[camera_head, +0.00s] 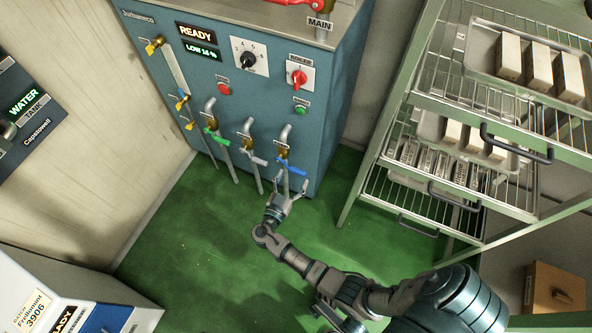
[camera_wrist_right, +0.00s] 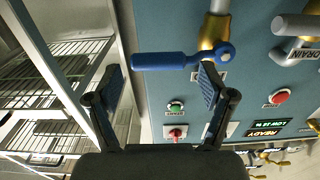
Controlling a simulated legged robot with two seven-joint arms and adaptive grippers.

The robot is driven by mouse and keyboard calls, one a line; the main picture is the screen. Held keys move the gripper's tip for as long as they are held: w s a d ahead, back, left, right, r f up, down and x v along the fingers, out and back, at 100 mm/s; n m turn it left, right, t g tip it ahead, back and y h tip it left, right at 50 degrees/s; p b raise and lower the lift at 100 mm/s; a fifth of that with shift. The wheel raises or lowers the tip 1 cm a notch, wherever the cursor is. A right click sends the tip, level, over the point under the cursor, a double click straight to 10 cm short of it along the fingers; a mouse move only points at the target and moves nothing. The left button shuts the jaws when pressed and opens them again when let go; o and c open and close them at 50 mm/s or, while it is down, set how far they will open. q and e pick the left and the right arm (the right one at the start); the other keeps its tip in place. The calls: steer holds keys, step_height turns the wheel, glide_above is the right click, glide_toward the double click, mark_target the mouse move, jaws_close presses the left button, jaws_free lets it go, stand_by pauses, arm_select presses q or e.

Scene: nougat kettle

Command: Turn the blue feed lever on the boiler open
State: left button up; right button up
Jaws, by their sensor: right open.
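The boiler (camera_head: 240,103) is a teal cabinet with a row of pipe valves low on its front. The blue feed lever (camera_head: 292,166) is on the rightmost of these valves. In the right wrist view the blue lever (camera_wrist_right: 165,61) lies sideways from a brass valve body (camera_wrist_right: 214,32), its handle pointing left. My right gripper (camera_head: 291,182) is open, just below the lever. In the wrist view its two fingers (camera_wrist_right: 160,72) are spread, with the handle across the space at their tips. Whether they touch it, I cannot tell. My left gripper is not seen.
A grey lever (camera_head: 256,158) and a green lever (camera_head: 214,137) sit left of the blue one. A metal rack (camera_head: 440,103) with trays stands to the right. A panel (camera_head: 30,120) marked WATER is at the left. Green floor (camera_head: 190,250) is open below.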

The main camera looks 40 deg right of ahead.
mark_target(297, 172)
steer(key=shift+x, duration=1.9)
steer(key=shift+s, duration=0.15)
jaws_close()
